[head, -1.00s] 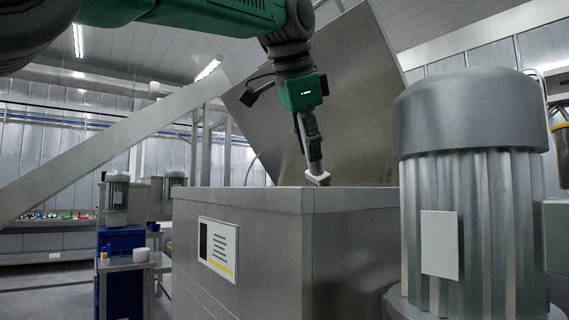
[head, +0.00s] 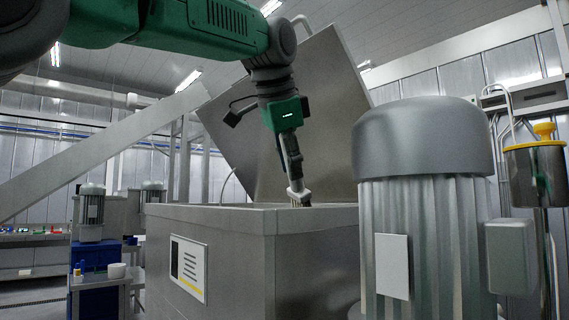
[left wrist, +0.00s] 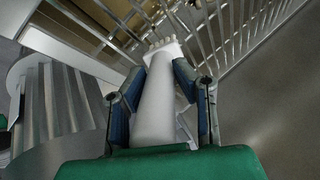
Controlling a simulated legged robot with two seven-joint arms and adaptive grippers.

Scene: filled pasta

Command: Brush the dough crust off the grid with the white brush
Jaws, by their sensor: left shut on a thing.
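My left gripper (head: 294,180) reaches down over the open top of a steel hopper (head: 205,255). It is shut on the white brush (head: 301,196), whose lower end is close to the hopper's rim. In the left wrist view, the brush's white handle (left wrist: 155,105) lies between the two fingers (left wrist: 158,100), and its pale bristle end points at the grid. The grid (left wrist: 235,35) is a row of metal bars inside the hopper. Brown material shows below the bars; I cannot tell whether crust lies on them. My right gripper is not in view.
A raised steel lid (head: 325,110) stands behind the opening. A large ribbed motor (head: 425,190) stands close on the right and also shows in the left wrist view (left wrist: 60,105).

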